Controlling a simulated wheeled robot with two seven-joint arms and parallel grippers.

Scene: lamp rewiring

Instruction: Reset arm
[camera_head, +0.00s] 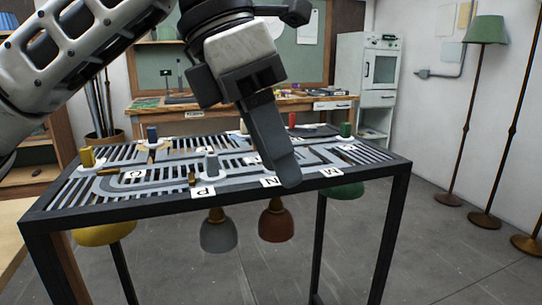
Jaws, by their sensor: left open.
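My left gripper (291,100) comes in from the upper left, above the slotted rewiring table (120,215). Its jaws are apart, with one dark finger pointing down over the front of the table and the other at the top of the view. Nothing shows between them. The long finger covers part of the table top. Whether it touches the table is hard to tell. Coloured plugs stand upright on the table: yellow (87,157), blue (152,134), grey (211,164), green (346,130) and red (292,119). My right gripper is out of view.
Yellow (103,234), grey (218,235), red (276,224) and green (345,191) lamp shades hang under the table. A wooden workbench (290,103) and white cabinet (378,70) stand behind. A green-shaded floor lamp (485,30) stands right. The floor at right front is clear.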

